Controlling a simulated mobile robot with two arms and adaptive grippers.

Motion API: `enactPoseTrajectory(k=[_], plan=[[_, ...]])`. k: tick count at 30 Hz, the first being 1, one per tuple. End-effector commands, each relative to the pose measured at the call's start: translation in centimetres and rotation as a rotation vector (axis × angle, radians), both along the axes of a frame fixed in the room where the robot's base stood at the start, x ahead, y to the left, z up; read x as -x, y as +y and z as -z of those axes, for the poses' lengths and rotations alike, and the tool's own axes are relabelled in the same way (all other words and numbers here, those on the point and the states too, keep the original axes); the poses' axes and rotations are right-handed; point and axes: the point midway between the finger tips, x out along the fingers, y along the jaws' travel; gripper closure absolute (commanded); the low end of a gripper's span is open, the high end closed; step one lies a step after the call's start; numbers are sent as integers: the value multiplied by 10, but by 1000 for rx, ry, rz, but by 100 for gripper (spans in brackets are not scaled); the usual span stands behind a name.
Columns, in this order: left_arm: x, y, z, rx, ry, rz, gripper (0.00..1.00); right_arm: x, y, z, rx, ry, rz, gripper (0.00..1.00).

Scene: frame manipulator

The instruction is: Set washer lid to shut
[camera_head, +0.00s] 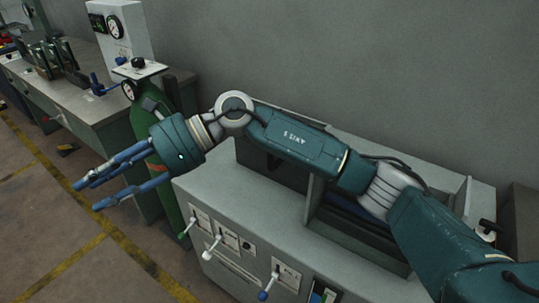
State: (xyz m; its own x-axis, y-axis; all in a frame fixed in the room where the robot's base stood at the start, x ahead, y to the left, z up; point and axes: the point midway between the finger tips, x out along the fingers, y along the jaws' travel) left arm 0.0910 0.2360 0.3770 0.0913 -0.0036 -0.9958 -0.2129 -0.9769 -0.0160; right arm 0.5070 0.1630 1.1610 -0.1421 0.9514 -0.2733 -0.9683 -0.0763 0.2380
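The washer appears to be the grey machine (225,180) below my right arm, with levers on its front. Its top shows open recesses with upright grey panels. My arm covers much of the top, so I cannot tell which panel is the lid or its exact angle. My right arm reaches across the machine from the right. My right gripper (98,192) is past the machine's left end, over the floor, with its blue fingers spread and nothing between them. My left gripper is not in view.
A green gas cylinder (171,205) with a gauge stands left of the machine, close behind my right gripper. A workbench (88,104) with tools and a gauge box (120,32) is at upper left. A grey wall is behind. Floor at lower left is clear.

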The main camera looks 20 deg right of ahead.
Motion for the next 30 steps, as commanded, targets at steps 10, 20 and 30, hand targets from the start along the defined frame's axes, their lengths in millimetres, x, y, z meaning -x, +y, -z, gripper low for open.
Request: enactPoseTrajectory(k=[10, 20, 30], plan=[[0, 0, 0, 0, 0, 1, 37, -87, -242, 19, 995, -345, -154, 68], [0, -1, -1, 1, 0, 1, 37, -89, -336, -18, 1267, -299, -151, 68], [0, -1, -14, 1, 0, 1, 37, -88, -335, 40, 1262, -298, -152, 68]])
